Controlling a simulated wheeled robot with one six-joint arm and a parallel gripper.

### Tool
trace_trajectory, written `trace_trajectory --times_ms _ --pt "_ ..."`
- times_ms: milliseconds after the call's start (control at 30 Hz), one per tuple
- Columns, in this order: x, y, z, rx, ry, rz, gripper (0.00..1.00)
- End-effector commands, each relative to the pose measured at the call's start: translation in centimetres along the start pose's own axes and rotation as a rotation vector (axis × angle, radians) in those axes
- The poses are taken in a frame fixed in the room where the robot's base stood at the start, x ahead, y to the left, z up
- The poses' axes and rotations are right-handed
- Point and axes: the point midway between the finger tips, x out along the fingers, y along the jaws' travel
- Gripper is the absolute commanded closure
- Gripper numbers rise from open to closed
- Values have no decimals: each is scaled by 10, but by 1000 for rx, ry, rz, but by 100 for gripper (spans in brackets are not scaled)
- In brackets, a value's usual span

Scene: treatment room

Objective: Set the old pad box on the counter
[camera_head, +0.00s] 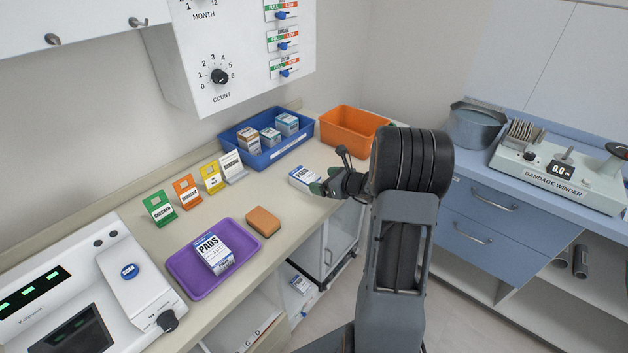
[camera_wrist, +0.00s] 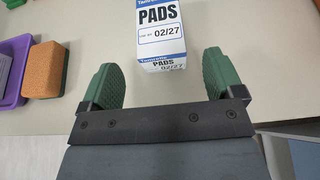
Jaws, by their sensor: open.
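In the wrist view this box (camera_wrist: 161,28) shows "PADS" and "02/27". My gripper (camera_head: 325,181) is open, with its green fingers apart. In the wrist view the box lies just ahead of the fingers, its near end about level with the tips, with nothing held. A second pad box (camera_head: 214,253) lies on a purple tray (camera_head: 182,272) at the left; its date is too small to read.
An orange-brown sponge (camera_head: 263,221) lies between the tray and my gripper. Coloured cards (camera_head: 186,190), a blue bin (camera_head: 245,146) with several boxes and an orange bin (camera_head: 350,128) stand behind. Bare counter surrounds the near box.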

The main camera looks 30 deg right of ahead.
Motion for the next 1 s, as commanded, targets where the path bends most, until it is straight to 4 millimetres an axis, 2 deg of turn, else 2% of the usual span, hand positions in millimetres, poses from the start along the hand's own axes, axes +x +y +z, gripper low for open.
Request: trace_trajectory --times_ms 100,333,400,467,567,633,700,800,900,1000 --pt "-22 -1 0 0 -2 -4 13" --pt "-46 0 1 -5 0 1 13" --pt "-48 10 5 -47 12 28 13" --pt "-48 28 13 -133 35 80 13" --pt "-49 79 29 -396 98 232 13" --pt "-55 123 37 -653 149 369 13" --pt "-68 164 39 -940 197 515 13" --pt "-93 207 36 -1344 250 704 13" --pt "-118 232 30 -1719 292 861 13" --pt "-140 243 27 -2036 327 981 13"
